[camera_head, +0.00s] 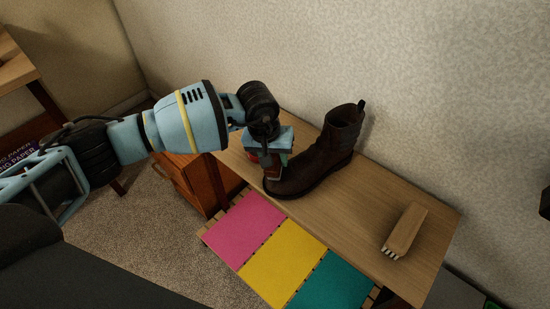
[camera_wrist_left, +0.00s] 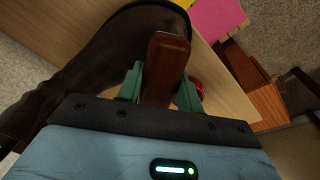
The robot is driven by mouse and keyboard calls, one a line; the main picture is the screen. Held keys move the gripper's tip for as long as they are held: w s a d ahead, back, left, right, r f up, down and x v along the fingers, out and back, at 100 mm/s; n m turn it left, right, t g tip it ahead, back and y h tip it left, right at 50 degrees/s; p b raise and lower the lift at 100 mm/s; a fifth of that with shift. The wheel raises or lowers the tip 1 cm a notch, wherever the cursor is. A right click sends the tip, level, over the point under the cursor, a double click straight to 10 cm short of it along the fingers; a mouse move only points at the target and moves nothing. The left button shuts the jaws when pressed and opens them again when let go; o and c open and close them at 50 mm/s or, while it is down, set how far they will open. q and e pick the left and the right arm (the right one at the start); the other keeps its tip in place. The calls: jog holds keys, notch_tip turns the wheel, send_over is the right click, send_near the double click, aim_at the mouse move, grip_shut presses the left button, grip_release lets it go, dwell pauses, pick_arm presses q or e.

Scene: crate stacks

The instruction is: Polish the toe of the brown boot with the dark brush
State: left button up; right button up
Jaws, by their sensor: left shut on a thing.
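The brown boot (camera_head: 322,155) stands upright on the wooden bench, its toe pointing to the lower left in the head view. It also fills the upper left of the left wrist view (camera_wrist_left: 95,60). My left gripper (camera_head: 272,165) is at the toe, shut on the dark brush (camera_wrist_left: 165,62), whose reddish-brown wooden back shows between the green fingers. The brush's bristles are hidden, so I cannot tell whether they touch the leather. My right gripper is in neither view.
The bench top (camera_head: 365,210) carries a light wooden brush (camera_head: 405,230) with pale bristles at its right end. A red round thing (camera_wrist_left: 196,88) lies close to my left gripper. Pink, yellow and teal panels (camera_head: 285,262) lie along the front. A wall stands behind.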

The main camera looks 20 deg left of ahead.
pick_arm(q)
jog(key=shift+s+d+f+p, duration=0.1)
jog(key=shift+s+d+p, duration=0.25)
jog(key=shift+s+d, duration=0.7)
jog(key=shift+d, duration=0.15)
jog(key=shift+s+d+f, duration=0.1)
jog(key=shift+s+d, duration=0.85)
jog(key=shift+d, duration=0.2)
jog(key=shift+w+a+b, duration=0.35)
jog(key=shift+w+a, duration=0.6)
jog(key=shift+a, duration=0.05)
jog(key=shift+w+a, duration=0.1)
jog(key=shift+a, duration=0.1)
